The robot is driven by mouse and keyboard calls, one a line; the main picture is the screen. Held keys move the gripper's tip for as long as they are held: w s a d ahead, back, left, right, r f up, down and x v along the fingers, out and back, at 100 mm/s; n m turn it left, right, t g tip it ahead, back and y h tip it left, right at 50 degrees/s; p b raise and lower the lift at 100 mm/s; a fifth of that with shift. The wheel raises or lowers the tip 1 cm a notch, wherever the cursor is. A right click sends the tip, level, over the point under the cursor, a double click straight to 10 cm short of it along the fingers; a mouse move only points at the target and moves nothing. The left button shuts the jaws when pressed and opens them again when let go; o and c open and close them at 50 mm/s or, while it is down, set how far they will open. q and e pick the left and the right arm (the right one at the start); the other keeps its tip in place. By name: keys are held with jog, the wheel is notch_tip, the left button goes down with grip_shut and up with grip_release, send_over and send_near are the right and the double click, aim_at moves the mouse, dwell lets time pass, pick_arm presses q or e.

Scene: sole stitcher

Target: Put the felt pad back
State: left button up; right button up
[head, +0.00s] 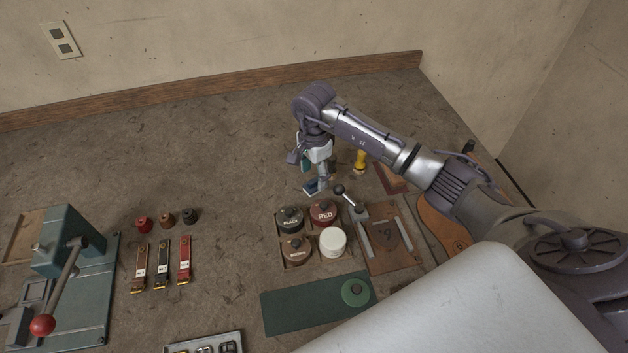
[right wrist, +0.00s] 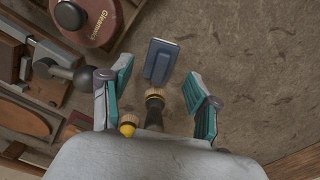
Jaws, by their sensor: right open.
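A small dark blue pad with a grey face (right wrist: 161,61) lies on the table; I cannot tell for certain that it is the felt pad. It also shows in the head view (head: 312,187), just under my right gripper (head: 313,172). In the right wrist view, the open, empty teal fingers (right wrist: 152,84) stand on either side of the pad's near end, apart from it. A round green disc (head: 355,292) lies on the right end of a green mat (head: 295,310). My left gripper is not in view.
Close to my gripper stand a ball-ended lever (head: 340,190), a red-lidded tin (head: 323,213) and a yellow-handled tool (head: 360,162). Black, brown and white tins sit nearby. A green press (head: 70,245) stands at left with small straps beside it. The table's back middle is clear.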

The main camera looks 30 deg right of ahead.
aim_at(314, 180)
notch_tip(314, 180, up, 9)
jog(key=b, duration=0.2)
dwell(0.4)
